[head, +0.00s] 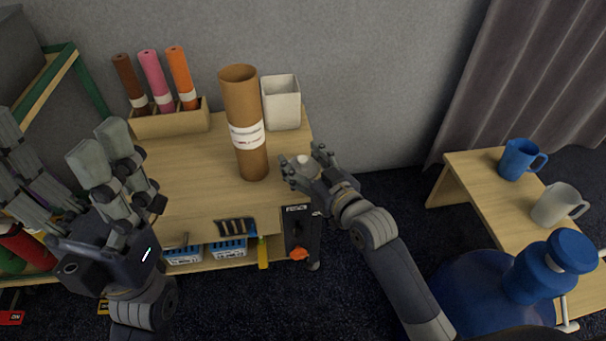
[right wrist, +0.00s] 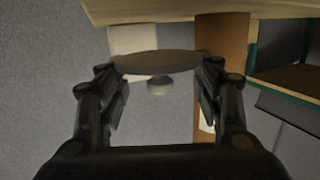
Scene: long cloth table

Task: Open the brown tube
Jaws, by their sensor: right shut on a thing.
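The brown tube (head: 245,110) stands upright on the wooden table, with a white label band around it. Its top end is open and shows a dark inside. My right gripper (head: 308,170) is right of the tube, apart from it. It is shut on a round flat cap with a small knob, and the pale knob shows between the fingers. In the right wrist view the cap (right wrist: 155,63) is edge-on between the two fingers, with part of the brown tube (right wrist: 222,60) behind. My left gripper (head: 62,155) is open and empty at the left, near the camera.
A white square cup (head: 282,103) stands beside the tube. A wooden holder (head: 170,124) with brown, pink and orange rolls is at the back left. Blue boxes sit on a lower shelf. A side table with a blue mug (head: 518,160) and a white mug (head: 556,206) is at the right.

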